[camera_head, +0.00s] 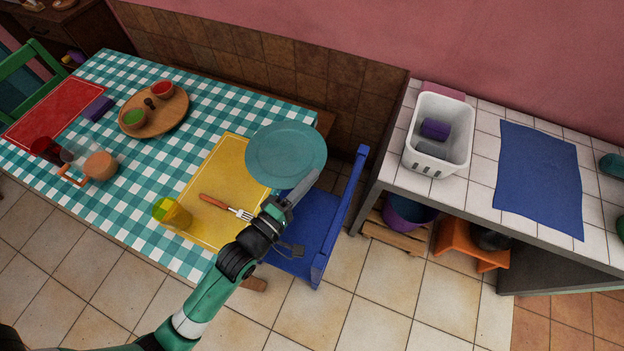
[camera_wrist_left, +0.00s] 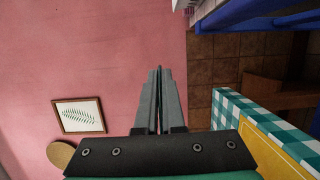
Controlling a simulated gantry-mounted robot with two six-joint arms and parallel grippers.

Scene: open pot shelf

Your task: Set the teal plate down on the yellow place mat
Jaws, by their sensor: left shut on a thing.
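The teal plate (camera_head: 285,150) is in the head view over the right end of the table, overlapping the far right part of the yellow place mat (camera_head: 222,168). My left gripper (camera_head: 306,184) is shut on the plate's near right rim. I cannot tell exactly how high the plate is. A fork with an orange-brown handle (camera_head: 213,201) lies on the mat. The mat's edge also shows in the left wrist view (camera_wrist_left: 275,145), where the fingers (camera_wrist_left: 159,95) look nearly together and the plate cannot be made out. My right gripper is out of view.
A yellow-green cup (camera_head: 170,212) stands at the mat's near left edge. A blue chair (camera_head: 322,230) stands close to the table's right end, under my left arm. A round wooden tray (camera_head: 165,118) with bowls and a red mat (camera_head: 55,112) lie farther left.

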